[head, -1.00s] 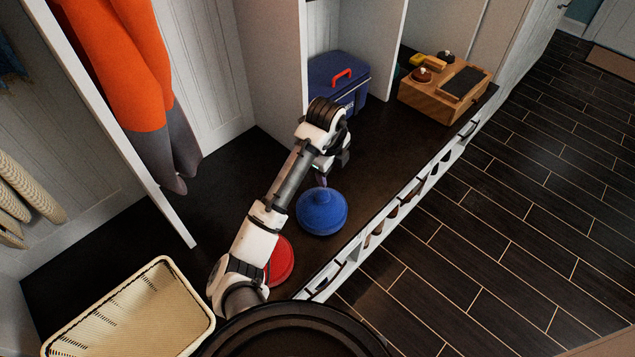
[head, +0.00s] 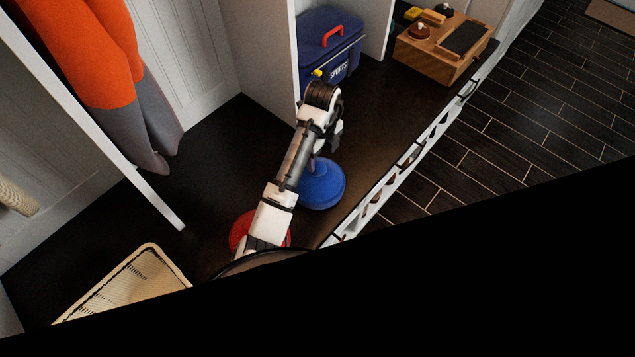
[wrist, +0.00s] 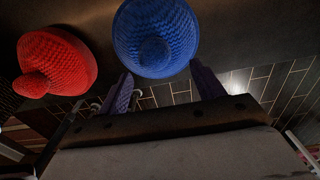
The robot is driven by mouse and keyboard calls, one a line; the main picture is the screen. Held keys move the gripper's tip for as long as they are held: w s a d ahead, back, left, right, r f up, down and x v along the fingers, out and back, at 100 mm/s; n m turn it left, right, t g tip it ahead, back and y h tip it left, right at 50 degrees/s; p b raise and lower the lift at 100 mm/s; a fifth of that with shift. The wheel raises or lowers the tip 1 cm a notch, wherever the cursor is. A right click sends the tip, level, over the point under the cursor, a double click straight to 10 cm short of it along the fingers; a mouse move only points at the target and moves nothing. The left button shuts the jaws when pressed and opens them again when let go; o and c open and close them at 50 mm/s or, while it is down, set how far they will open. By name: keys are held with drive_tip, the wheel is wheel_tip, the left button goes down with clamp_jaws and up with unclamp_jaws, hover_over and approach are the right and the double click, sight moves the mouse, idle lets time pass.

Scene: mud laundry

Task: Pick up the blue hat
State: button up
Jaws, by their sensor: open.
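The blue hat (head: 322,186) is a round, woven hat with a knob on top, lying on the dark bench top near its front edge. In the wrist view the blue hat (wrist: 155,38) is just beyond and between my two fingers, with its knob facing the camera. My gripper (wrist: 160,80) is open and empty. In the head view my gripper (head: 316,160) is over the far side of the hat, partly hidden behind my wrist. I cannot tell whether a finger touches the hat.
A red hat (head: 243,232) lies beside the blue one, partly covered by my arm; it also shows in the wrist view (wrist: 58,62). A wicker basket (head: 120,285), a blue cooler (head: 330,50) and a wooden box (head: 440,48) stand on the bench. Orange clothing (head: 95,50) hangs at left.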

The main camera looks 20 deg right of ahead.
drive_tip(key=shift+w+a+f, duration=0.1)
drive_tip(key=shift+a+f, duration=0.05)
drive_tip(key=shift+f, duration=0.7)
drive_tip(key=shift+s+a+f, duration=0.1)
drive_tip(key=shift+a+f, duration=0.1)
drive_tip(key=shift+f, duration=0.7)
drive_tip(key=shift+w+a+f, duration=0.1)
drive_tip(key=shift+a+f, duration=0.05)
drive_tip(key=shift+f, duration=0.7)
drive_tip(key=c, duration=1.3)
drive_tip(key=shift+r, duration=0.1)
drive_tip(key=shift+c, duration=0.2)
